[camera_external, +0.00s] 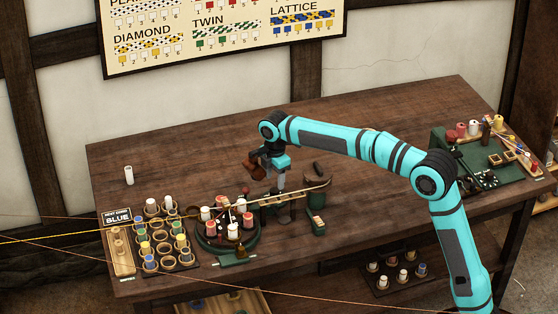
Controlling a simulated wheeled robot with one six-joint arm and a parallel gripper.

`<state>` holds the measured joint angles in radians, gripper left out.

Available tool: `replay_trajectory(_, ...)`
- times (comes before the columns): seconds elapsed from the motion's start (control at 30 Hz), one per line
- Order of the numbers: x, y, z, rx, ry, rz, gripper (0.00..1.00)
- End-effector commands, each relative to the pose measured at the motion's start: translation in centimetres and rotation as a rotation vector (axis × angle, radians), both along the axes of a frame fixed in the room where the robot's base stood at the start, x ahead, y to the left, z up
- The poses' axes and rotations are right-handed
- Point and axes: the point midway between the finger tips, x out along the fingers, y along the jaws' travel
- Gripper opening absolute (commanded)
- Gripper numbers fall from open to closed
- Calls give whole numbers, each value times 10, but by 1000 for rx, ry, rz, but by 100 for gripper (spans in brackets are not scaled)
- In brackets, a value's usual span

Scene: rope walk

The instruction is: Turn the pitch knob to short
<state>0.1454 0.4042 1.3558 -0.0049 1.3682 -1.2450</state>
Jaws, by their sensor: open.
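A dark round dial (488,179) with pale marks is on the green unit at the right end of the bench, well apart from my gripper. A dark rounded part (315,170) stands just right of the gripper. I cannot tell which of these is the pitch knob, and no setting is readable.
A round carrier table (226,241) with red and white bobbins stands left of the gripper. A bobbin rack (167,262) and a BLUE sign (117,218) are farther left. A white cylinder (128,175) stands at the back left. The bench's back middle is clear.

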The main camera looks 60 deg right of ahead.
Motion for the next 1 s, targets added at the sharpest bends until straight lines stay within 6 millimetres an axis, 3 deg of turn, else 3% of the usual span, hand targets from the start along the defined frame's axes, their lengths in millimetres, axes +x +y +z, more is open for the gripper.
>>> replay_trajectory(0.1, 0, 0, -19, 0, 2, 0, 52)
replay_trajectory(0.3, 0, 0, -39, 0, 1, 0, 52)
replay_trajectory(0.7, 0, 0, -45, 0, -1, 0, 52)
replay_trajectory(0.93, 0, 0, -45, 0, -1, 0, 9)
replay_trajectory(1.0, 0, 0, -45, 0, -1, 0, 8)
